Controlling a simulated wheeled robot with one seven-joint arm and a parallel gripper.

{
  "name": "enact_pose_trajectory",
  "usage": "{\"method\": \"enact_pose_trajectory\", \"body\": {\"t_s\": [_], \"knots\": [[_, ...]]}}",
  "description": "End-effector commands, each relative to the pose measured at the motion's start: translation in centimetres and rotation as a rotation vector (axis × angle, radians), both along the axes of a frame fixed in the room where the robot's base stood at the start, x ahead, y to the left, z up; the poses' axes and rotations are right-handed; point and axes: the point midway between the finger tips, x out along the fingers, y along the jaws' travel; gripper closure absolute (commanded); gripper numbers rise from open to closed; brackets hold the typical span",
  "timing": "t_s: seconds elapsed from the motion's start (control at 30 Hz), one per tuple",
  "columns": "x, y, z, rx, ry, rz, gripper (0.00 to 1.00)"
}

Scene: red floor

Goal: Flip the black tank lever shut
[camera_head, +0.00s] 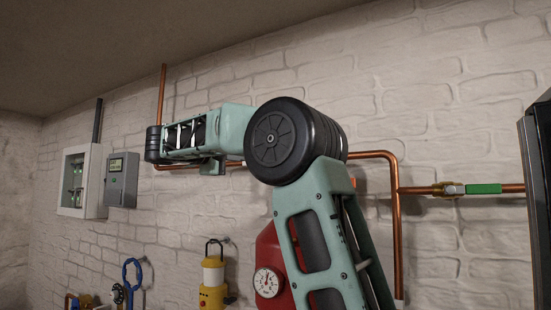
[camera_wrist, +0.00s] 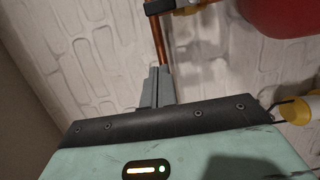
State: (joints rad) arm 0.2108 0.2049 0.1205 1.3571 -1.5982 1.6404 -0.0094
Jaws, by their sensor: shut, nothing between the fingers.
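The red tank (camera_head: 268,246) hangs against the white brick wall, partly hidden behind my arm in the head view. It also shows at the top right of the wrist view (camera_wrist: 285,15). A black lever (camera_wrist: 160,6) is cut off by the top edge of the wrist view, beside a brass fitting (camera_wrist: 193,9) near the tank. My gripper (camera_wrist: 158,72) is shut and empty. Its tips point up the picture along a copper pipe (camera_wrist: 161,42), below the lever and apart from it. I cannot tell whether they touch the pipe. The lever does not show in the head view.
A green-handled valve (camera_head: 483,189) is on a copper pipe at right. A grey box (camera_head: 122,180) and white cabinet (camera_head: 95,205) are on the wall at left.

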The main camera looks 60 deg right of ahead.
Motion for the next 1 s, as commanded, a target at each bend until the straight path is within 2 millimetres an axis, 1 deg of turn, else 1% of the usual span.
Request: {"method": "enact_pose_trajectory", "body": {"t_s": [0.13,0.27,0.37,0.7,0.83,1.0], "knots": [[0.0,-0.3,0.1,0.001,0.001,0.001,1.00],[-0.3,-1.7,0.3,0.001,0.002,-0.002,1.00],[-0.6,-3.4,0.5,0.001,0.003,-0.003,1.00],[-1.8,-10.4,0.5,0.005,0.004,-0.002,1.00],[-3.6,-10.1,0.4,0.002,0.002,0.002,1.00],[-5.0,-10.2,0.2,0.002,0.002,0.002,1.00]]}}
